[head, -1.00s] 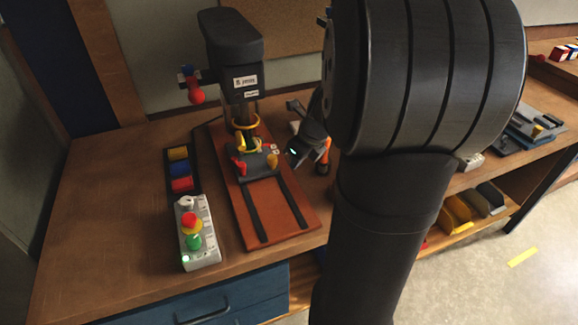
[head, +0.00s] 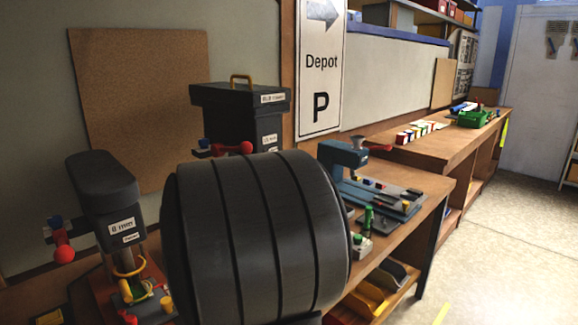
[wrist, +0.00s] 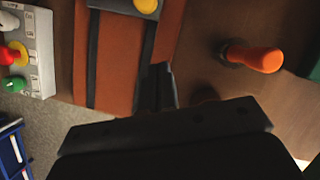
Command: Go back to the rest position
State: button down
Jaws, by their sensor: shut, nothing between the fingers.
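My gripper (wrist: 157,88) shows in the wrist view, its dark fingers together with nothing between them. It is over the lower right part of an orange-brown board (wrist: 117,62) with dark rails; I cannot tell its height. In the head view my gripper is hidden, and my own dark arm link fills the lower middle. The drill press (head: 105,200) labelled 8 mm stands at the left, with a red-knobbed lever and a yellow ring.
A control box (wrist: 38,50) with buttons lies left of the board, and an orange handle (wrist: 255,57) right of it. A second machine (head: 240,110), a blue-grey press (head: 343,155) and a Depot sign (head: 320,75) stand further back. Clear floor (head: 500,220) is at right.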

jog(key=x, duration=0.6)
jog(key=shift+a+f, duration=0.1)
jog(key=shift+f, duration=0.15)
jog(key=a, duration=0.2)
jog(key=w+a, duration=0.1)
jog(key=shift+f, duration=0.35)
jog(key=shift+w+a, duration=0.2)
jog(key=shift+a, duration=0.35)
